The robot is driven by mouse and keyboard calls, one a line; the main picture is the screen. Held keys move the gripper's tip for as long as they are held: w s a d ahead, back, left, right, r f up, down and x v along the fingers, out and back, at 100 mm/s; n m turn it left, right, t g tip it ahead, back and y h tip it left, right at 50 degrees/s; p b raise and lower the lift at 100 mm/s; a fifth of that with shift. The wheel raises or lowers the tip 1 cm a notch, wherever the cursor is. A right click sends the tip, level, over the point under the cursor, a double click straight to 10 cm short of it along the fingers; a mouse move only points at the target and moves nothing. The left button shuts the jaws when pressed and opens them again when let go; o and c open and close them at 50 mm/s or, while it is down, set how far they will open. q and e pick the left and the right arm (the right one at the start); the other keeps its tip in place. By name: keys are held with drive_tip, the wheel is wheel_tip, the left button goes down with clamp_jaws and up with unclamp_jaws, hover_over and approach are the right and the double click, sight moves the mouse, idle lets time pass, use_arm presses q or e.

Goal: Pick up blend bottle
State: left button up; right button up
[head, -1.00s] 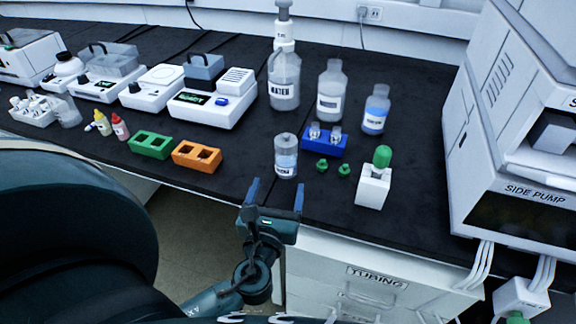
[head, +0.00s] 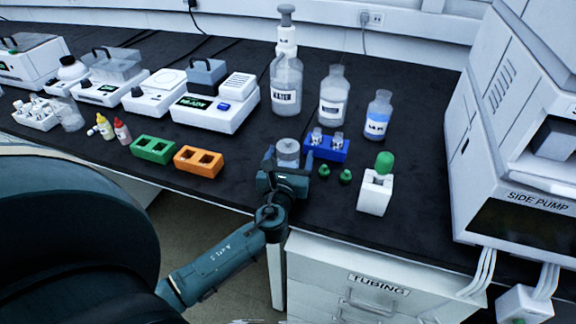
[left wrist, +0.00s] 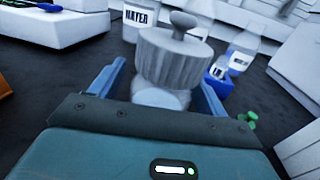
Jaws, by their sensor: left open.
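A small clear bottle with a grey lid (head: 288,147) stands upright near the front edge of the bench. Its label is hidden, so I cannot read whether it says blend. My left gripper (head: 287,160) is at this bottle, open, with a finger on each side. In the left wrist view the ribbed grey lid with its knob (left wrist: 172,58) rises between the two blue fingers, and the lower body is hidden behind the gripper. I cannot tell whether either finger touches it. My right gripper is not in view.
A blue rack (head: 326,148) with small vials is close right of the bottle, with green caps (head: 345,176) and a white holder (head: 375,193) beyond. A water bottle (head: 286,92) and other bottles stand behind. An orange block (head: 199,161) is left. Bare bench lies between.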

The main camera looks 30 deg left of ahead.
use_arm(q)
drive_tip(key=shift+w+a, duration=0.1)
drive_tip(key=shift+c, duration=0.2)
drive_tip(key=c, duration=1.1)
drive_tip(key=shift+c, duration=0.2)
